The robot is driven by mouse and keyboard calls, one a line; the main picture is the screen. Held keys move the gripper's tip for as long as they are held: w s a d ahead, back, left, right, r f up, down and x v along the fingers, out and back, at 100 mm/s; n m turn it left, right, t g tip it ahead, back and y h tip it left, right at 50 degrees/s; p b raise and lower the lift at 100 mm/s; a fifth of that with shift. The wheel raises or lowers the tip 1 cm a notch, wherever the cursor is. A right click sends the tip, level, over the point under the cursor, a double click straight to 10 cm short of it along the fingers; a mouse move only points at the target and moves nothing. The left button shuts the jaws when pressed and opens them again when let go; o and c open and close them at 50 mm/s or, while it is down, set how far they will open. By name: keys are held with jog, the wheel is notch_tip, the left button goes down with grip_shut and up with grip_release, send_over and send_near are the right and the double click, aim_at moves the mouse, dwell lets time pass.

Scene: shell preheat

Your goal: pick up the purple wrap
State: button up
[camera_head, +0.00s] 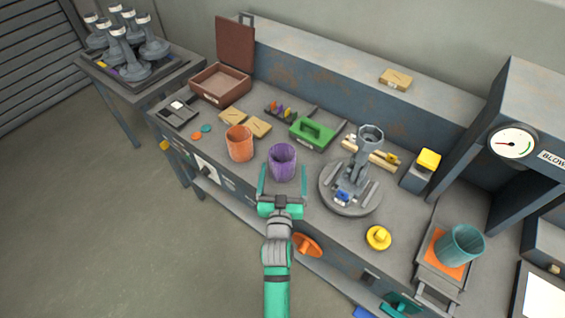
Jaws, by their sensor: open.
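The purple wrap (282,162) is a cup-shaped, open-topped sleeve standing upright on the grey workbench (235,186) near its front edge. My gripper (282,183) reaches in from the front with its fingers spread apart. The fingers appear to lie on the left and right of the wrap's lower part, with nothing held. I cannot tell whether either finger touches the wrap.
An orange wrap (239,143) stands just left of the purple one. A round grey turntable with a metal fixture (350,190) stands close on the right. A teal wrap (460,245) stands at the far right.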

aim_at(283, 149)
jog(key=shift+w+a, duration=0.2)
jog(key=shift+w, duration=2.85)
jog(key=shift+c, duration=0.4)
jog(key=c, duration=1.1)
